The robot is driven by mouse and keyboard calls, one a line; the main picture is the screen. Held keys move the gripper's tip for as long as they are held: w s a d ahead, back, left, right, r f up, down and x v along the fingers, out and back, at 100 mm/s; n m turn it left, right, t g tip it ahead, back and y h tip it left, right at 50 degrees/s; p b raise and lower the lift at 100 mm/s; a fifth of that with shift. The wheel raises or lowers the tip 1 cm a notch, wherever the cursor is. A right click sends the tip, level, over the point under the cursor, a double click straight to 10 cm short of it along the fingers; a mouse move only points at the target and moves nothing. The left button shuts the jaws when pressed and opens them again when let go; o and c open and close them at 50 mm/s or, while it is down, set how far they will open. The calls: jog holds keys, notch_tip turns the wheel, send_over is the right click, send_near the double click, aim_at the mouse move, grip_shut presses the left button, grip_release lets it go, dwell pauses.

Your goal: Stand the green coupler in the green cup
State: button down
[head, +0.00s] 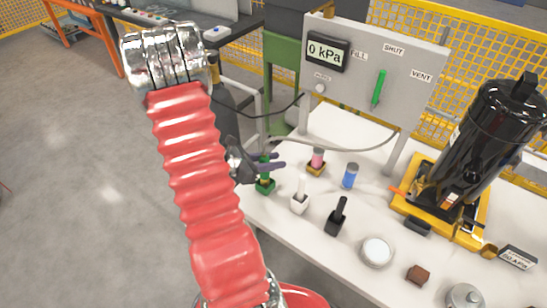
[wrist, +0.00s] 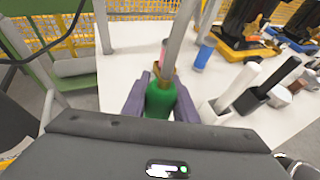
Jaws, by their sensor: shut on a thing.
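The green coupler (wrist: 160,99) stands roughly upright between the two purple fingers of my gripper (wrist: 160,96) in the wrist view. My gripper (head: 272,164) is shut on it. In the head view the green coupler (head: 264,160) shows partly behind the fingers, right above the green cup (head: 265,187) near the table's left edge. The coupler's lower end lies in line with the cup's mouth. I cannot tell whether it is inside or just above. In the wrist view the coupler and gripper hide the green cup.
A grey panel (head: 415,75) rises behind. A black tank (head: 490,135) stands right.

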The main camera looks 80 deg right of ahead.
jog(key=shift+f, duration=0.95)
jog(key=shift+f, duration=0.55)
jog(key=c, duration=1.3)
grip_release()
jog(key=shift+c, duration=0.2)
jog(key=shift+w+a, duration=0.1)
jog(key=v, duration=1.3)
jog(key=shift+w, duration=0.25)
jog(key=shift+a+r, duration=0.1)
jog(key=shift+a, duration=0.05)
